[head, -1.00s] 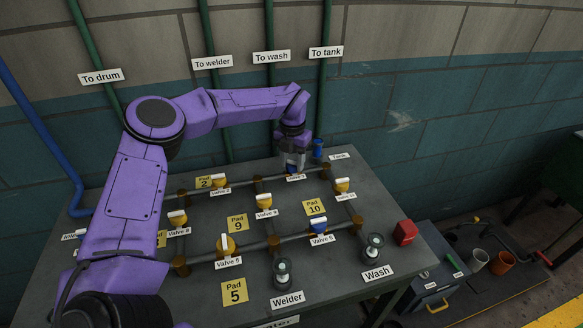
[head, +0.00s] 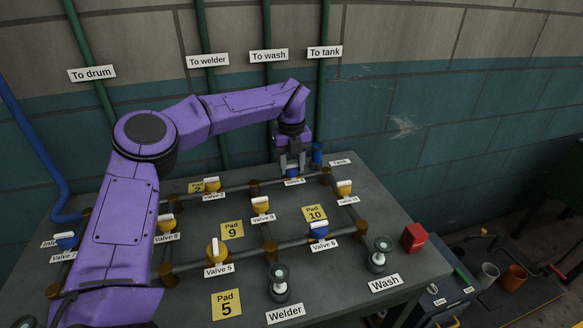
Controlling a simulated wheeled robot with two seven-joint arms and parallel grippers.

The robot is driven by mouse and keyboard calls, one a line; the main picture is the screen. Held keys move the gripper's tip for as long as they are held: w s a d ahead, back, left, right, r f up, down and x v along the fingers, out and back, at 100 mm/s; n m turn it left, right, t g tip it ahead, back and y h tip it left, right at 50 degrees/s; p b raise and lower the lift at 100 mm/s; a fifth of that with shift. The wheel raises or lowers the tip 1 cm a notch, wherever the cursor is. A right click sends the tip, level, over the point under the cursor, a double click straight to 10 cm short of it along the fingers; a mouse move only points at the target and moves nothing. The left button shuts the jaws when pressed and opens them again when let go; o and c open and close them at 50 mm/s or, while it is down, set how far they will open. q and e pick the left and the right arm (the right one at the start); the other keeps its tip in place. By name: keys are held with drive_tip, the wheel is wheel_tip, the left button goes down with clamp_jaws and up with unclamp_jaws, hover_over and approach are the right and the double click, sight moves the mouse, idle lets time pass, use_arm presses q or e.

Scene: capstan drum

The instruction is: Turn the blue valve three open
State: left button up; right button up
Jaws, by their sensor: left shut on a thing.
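Blue valve three (head: 292,173) sits on the far pipe run of the grey table, under the "To wash" and "To tank" signs. Its small white label is just in front of it. My left gripper (head: 292,166) comes down on it from above and is shut on its handle. The fingers cover most of the handle, so I cannot tell which way it points. My right gripper is not in view.
Other valves stand on the pipes: yellow valve nine (head: 260,206), yellow valve five (head: 217,250), blue valve six (head: 319,230). A blue cylinder (head: 317,153) stands close right of my gripper. A red box (head: 414,237) is at the table's right edge.

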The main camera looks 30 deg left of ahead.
use_arm(q)
drive_tip(key=shift+w+a, duration=0.1)
drive_tip(key=shift+a, duration=0.05)
idle(0.3)
drive_tip(key=o, duration=1.1)
drive_tip(key=shift+c, duration=0.2)
drive_tip(key=shift+a+f, duration=0.1)
wheel_tip(320, 180, up, 11)
drive_tip(key=shift+f, duration=0.2)
